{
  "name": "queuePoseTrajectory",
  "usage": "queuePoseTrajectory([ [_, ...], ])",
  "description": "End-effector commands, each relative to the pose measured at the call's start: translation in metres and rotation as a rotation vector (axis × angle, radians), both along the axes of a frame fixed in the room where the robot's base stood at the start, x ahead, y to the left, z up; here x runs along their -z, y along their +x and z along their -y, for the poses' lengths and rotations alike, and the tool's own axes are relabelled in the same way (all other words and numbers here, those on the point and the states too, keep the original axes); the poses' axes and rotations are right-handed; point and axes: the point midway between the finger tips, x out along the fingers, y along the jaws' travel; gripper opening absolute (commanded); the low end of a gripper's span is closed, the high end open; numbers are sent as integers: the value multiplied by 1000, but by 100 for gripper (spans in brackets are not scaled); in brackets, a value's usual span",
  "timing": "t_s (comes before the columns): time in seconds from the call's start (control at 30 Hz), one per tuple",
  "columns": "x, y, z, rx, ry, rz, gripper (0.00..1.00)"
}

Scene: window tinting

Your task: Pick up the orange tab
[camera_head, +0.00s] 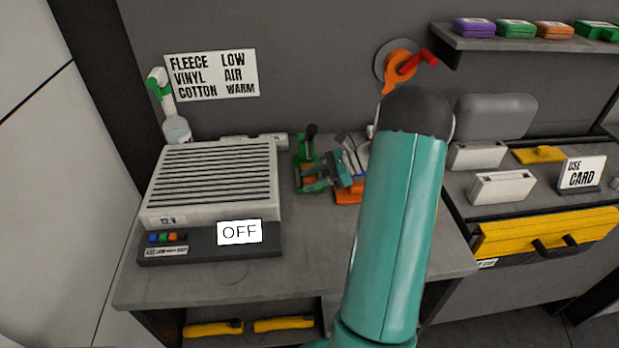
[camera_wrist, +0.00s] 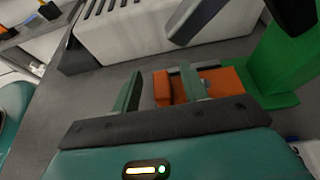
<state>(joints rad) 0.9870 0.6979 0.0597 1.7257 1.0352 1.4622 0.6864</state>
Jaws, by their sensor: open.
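An orange tab (camera_wrist: 163,88) shows in the wrist view between my two teal fingers, closer to the right one. An orange slab (camera_wrist: 228,80) lies behind and right of the right finger, beside a green stand (camera_wrist: 283,62). I cannot tell whether tab and slab are one piece. My gripper (camera_wrist: 161,76) is open, with a gap between the left finger and the tab. In the head view my gripper (camera_head: 342,168) is at the green stand (camera_head: 302,150), where some orange (camera_head: 308,172) shows. My forearm hides part of the bench there.
A slatted grey heater box (camera_head: 212,180) with an OFF sign (camera_head: 239,232) stands left of the stand. A spray bottle (camera_head: 175,120) is behind it. Another orange piece (camera_head: 347,193) lies right of the stand, near the gripper. The bench front (camera_head: 330,270) is bare.

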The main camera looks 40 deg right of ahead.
Motion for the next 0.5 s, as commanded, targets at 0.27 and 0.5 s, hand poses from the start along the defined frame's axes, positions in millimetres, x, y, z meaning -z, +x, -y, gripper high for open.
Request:
queuePoseTrajectory([
  [0.27,0,0,0,1,0,0,30],
  [0.5,0,0,0,1,0,0,0],
])
